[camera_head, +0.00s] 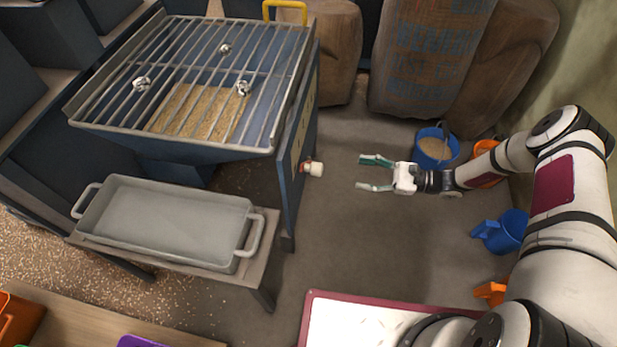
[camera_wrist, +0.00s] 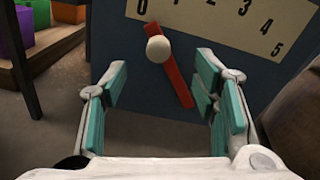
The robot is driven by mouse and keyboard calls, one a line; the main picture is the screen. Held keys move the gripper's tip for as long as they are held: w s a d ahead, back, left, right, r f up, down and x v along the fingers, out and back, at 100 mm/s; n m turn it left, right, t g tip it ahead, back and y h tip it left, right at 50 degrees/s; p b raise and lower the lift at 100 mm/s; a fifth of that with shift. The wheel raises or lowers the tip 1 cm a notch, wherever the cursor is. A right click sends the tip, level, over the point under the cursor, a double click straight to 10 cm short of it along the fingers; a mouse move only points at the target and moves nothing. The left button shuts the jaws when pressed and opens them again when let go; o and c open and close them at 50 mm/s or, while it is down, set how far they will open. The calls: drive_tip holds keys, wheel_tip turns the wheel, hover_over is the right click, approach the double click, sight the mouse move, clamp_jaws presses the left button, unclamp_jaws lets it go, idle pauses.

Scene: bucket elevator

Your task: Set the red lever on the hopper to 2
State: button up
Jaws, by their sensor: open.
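The hopper (camera_head: 190,150) is a blue bin under a metal grate, with grain below the bars. Its red lever (camera_wrist: 180,82) is on the blue side panel in the wrist view, leaning up and left, its upper end just below the 0 mark. A round white knob (camera_wrist: 157,48) sticks out near that end and also shows in the head view (camera_head: 315,169). The number plate (camera_wrist: 225,22) reads 0 to 5. My gripper (camera_head: 361,173) is open and empty, facing the panel, right of the knob and apart from it. In the wrist view the knob appears between the fingertips (camera_wrist: 161,76).
A grey tray (camera_head: 175,262) stands on a small table left of the panel. Sacks (camera_head: 430,55) lean behind. A blue bucket of grain (camera_head: 435,147), orange bucket (camera_head: 486,150) and blue scoop-like container (camera_head: 503,232) are by my arm. Floor between gripper and panel is clear.

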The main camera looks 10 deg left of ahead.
sight(316, 169)
drive_tip(key=shift+m+t, duration=0.3)
drive_tip(key=shift+m, duration=0.1)
drive_tip(key=a+b, duration=0.1)
drive_tip(key=a, duration=0.3)
drive_tip(key=a+f+b, duration=0.1)
drive_tip(key=a, duration=0.4)
drive_tip(key=a+f+b, duration=0.1)
drive_tip(key=a, duration=0.4)
drive_tip(key=shift+w+a+f, duration=0.1)
drive_tip(key=shift+w+a, duration=0.15)
drive_tip(key=shift+w, duration=0.05)
clamp_jaws()
